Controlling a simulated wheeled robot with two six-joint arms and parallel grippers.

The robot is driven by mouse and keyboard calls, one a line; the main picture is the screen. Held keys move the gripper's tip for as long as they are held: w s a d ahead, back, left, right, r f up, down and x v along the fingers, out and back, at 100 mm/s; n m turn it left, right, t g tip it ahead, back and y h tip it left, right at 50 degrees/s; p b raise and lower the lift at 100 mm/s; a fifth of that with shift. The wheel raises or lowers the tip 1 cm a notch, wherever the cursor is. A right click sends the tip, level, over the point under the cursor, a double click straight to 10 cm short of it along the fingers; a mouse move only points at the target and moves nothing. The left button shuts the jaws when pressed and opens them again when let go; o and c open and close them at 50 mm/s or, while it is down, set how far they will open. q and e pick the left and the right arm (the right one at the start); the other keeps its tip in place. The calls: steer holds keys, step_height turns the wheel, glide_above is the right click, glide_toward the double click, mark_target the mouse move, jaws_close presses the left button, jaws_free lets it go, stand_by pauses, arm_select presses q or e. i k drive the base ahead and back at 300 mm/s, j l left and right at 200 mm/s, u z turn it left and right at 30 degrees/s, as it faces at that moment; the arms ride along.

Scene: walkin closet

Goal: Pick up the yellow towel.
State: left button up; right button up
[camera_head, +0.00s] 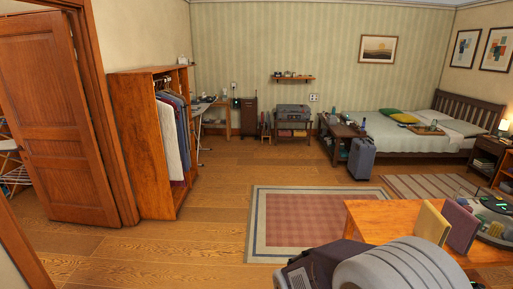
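Neither of my grippers can be made out.
A tray (491,238) with rounded items lies at the table's right. A checked rug (300,222) and open wood floor lie left of the table. A wardrobe (130,150), a suitcase (361,158) and a bed (372,125) stand farther back. A brown door (70,120) is at left.

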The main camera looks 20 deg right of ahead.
mark_target(431, 226)
steer(key=i+l+z, duration=0.3)
steer(key=i+z, duration=0.6)
steer(key=i, duration=0.25)
steer(key=i+j+z, duration=0.1)
steer(key=i+z, duration=0.35)
steer(key=i+j+z, duration=0.45)
steer(key=i, duration=0.2)
steer(key=i+l+z, duration=0.1)
steer(key=i+z, duration=0.35)
steer(key=i, duration=0.15)
steer(key=i+j+z, duration=0.1)
steer(key=i+z, duration=0.35)
steer(key=i, duration=0.2)
